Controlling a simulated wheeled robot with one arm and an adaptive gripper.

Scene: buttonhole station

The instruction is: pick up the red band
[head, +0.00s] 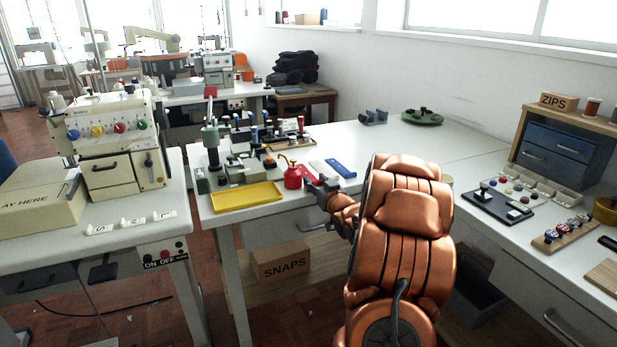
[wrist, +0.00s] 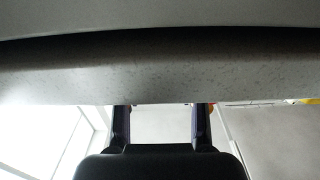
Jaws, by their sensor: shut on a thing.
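The red band (head: 308,178) shows as a small strip of red at the front edge of the middle table, right at the tips of my gripper (head: 322,187). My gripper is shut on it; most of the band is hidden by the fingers. In the wrist view the two dark fingers (wrist: 161,112) stand apart, with only faint red specks by their tips and a broad grey surface covering the upper half, so the band itself is hardly visible there.
A blue band (head: 341,168) and a pale strip (head: 316,165) lie just behind my gripper. A red oil can (head: 292,177) and a yellow tray (head: 246,196) stand to the left. The table's middle, toward the green dish (head: 422,118), is clear.

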